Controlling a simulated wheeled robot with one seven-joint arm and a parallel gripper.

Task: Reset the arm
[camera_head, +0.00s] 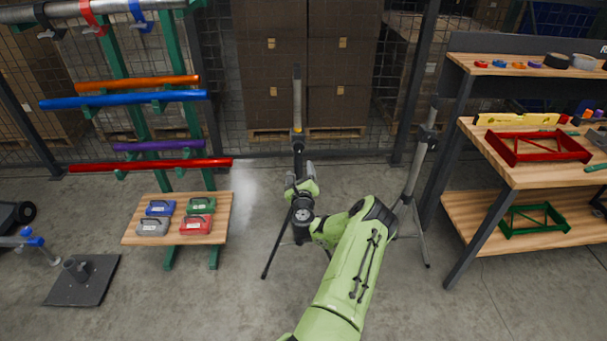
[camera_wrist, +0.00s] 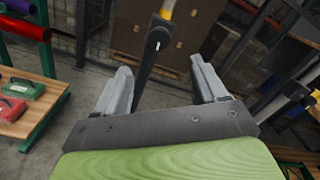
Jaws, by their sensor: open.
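My gripper (camera_wrist: 160,78) is open in the wrist view, its two grey fingers spread apart with nothing held between them. A dark pole with a yellow part (camera_wrist: 158,32) shows beyond the gap between the fingers; I cannot tell how far off it is. In the head view my green arm reaches up from the bottom middle, bends at the elbow and ends in front of a tripod stand (camera_head: 297,95). My gripper is small there and overlaps the stand's pole, so its fingers are hard to make out.
A rack at left holds coloured tubes (camera_head: 125,99) above a wooden shelf (camera_head: 180,238) with several small cases. A second stand (camera_head: 415,165) is right of my arm. A workbench (camera_head: 519,178) with a red frame (camera_head: 540,158) stands at right. Mesh fencing and stacked boxes (camera_head: 342,70) are behind.

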